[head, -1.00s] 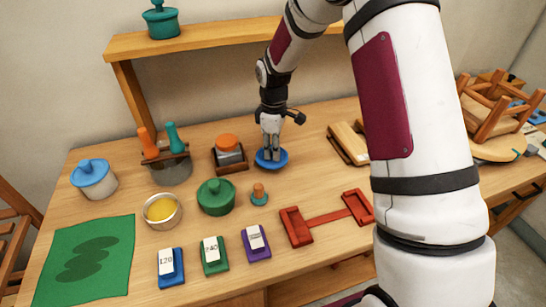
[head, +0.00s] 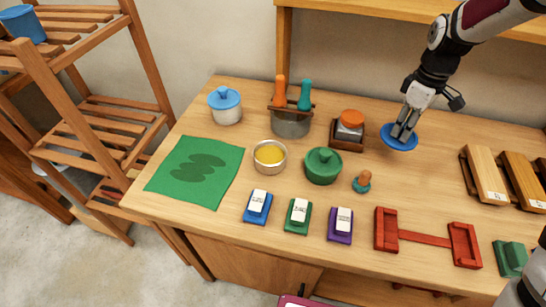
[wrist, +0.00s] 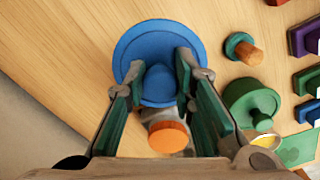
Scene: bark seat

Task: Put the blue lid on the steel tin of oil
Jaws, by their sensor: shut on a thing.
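The blue lid (head: 399,138) is a round disc with a knob, at the right of the work table. My gripper (head: 405,128) is shut on the knob. In the wrist view the lid (wrist: 160,50) lies between the two fingers (wrist: 160,85). It appears to be raised above the table, but the height is hard to tell. The steel tin of oil (head: 270,166) stands open to the left of the lid, with yellow oil (head: 270,154) showing inside. Part of the tin (wrist: 267,141) shows at the right of the wrist view.
A green lidded pot (head: 323,168), a small teal-and-orange knob piece (head: 362,182) and an orange-topped block (head: 349,126) stand between lid and tin. A pot with tools (head: 291,124) and a blue-lidded white pot (head: 226,108) stand behind the tin. A green mat (head: 196,172) lies left.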

